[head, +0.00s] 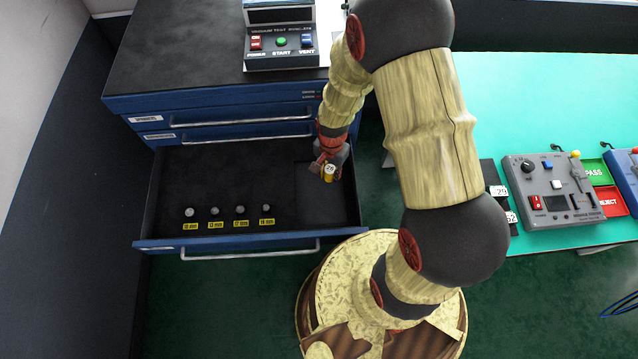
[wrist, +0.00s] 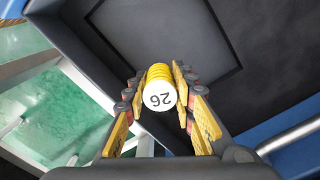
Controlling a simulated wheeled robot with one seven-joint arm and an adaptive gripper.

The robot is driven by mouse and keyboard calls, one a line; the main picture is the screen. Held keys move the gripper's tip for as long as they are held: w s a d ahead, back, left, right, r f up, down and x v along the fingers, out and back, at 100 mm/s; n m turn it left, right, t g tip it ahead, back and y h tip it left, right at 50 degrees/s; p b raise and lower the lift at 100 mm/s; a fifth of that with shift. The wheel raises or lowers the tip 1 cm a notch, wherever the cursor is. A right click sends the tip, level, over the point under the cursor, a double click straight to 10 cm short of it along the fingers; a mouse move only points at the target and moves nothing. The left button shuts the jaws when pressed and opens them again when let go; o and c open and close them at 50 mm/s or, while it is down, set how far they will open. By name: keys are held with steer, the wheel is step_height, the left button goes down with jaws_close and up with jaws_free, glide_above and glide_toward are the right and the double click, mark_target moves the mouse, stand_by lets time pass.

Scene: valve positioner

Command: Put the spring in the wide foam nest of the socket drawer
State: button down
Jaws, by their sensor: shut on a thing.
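My gripper (head: 328,165) is shut on the yellow spring (head: 329,175), whose white end is marked 26. In the wrist view the spring (wrist: 160,78) sits between the yellow finger pads of my gripper (wrist: 160,90), its white end facing the camera. The socket drawer (head: 210,240) is pulled open, and I hold the spring over its right part. A wide square foam nest (wrist: 165,35) shows as a dark recess beyond the spring in the wrist view. The spring overlaps its near edge there; its height above the foam is unclear.
Several small sockets (head: 240,210) stand with yellow labels at the drawer's front left. The drawer's right wall (wrist: 85,60) is close to my gripper. Closed drawers (head: 230,130) and a tester (head: 281,40) are behind. A green bench (head: 540,100) with control boxes (head: 552,190) stands right.

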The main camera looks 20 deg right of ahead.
mark_target(319, 187)
steer(key=a+f, duration=0.1)
steer(key=f, duration=0.1)
steer(key=w+a+f+b, duration=0.1)
steer(key=shift+w+a+f, duration=0.2)
steer(key=shift+a+f, duration=0.15)
steer(key=shift+f, duration=0.05)
step_height(319, 187, down, 3)
steer(key=shift+a+f+b, duration=0.15)
steer(key=shift+f+b, duration=0.05)
steer(key=shift+b, duration=0.95)
steer(key=shift+r, duration=0.1)
steer(key=c, duration=1.5)
jaws_free()
steer(key=shift+f, duration=0.2)
